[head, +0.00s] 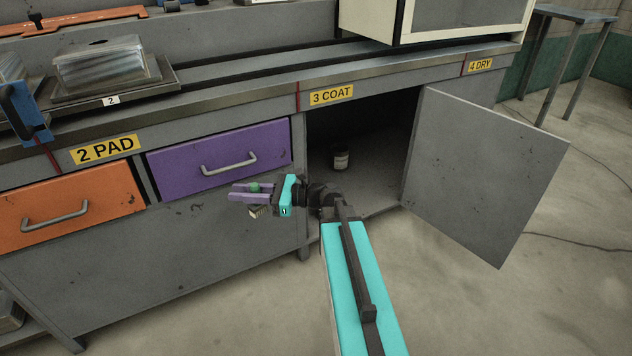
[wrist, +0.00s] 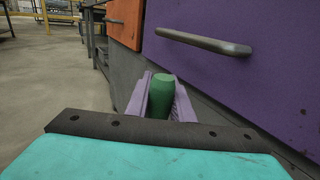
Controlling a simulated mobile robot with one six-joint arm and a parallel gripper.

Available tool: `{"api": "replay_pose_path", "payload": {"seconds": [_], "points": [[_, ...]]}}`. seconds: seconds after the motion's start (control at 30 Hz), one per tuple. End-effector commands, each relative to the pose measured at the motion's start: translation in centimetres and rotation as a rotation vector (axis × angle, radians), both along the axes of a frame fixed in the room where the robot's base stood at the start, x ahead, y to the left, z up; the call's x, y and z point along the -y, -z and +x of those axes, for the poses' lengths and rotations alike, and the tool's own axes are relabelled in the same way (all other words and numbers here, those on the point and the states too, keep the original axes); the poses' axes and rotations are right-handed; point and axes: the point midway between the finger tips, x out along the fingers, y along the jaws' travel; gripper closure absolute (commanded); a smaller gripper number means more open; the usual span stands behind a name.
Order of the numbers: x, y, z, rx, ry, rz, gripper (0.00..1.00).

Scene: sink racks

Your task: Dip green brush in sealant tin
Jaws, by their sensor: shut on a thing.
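My gripper (head: 250,192) has purple fingers and is shut on the green brush (head: 254,187). In the head view it is in front of the cabinet, just below the purple drawer. The brush's pale bristle end (head: 256,211) shows below the fingers. In the wrist view the green handle (wrist: 163,95) stands between the two fingers. A small tin (head: 341,160) with a pale label stands inside the open cabinet under the "3 COAT" label, to the right of my gripper and apart from it. I cannot tell whether the tin's top is open.
The grey cabinet door (head: 487,178) is swung open to the right. The purple drawer (head: 220,160) and orange drawer (head: 66,206) are shut, with protruding handles. A bench top (head: 220,98) overhangs the cabinet. The floor in front is clear.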

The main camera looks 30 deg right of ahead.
Motion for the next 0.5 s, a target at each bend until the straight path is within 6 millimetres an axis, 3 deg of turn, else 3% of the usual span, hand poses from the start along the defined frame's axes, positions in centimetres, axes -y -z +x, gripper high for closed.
{"api": "replay_pose_path", "payload": {"seconds": [0.03,0.2,0.5], "points": [[2.0,1.0,0.5,-0.003,0.014,-0.001,1.0],[7.7,4.2,0.6,-0.008,0.044,-0.008,1.0],[17.8,10.1,-0.9,-0.012,0.101,-0.01,1.0]]}}
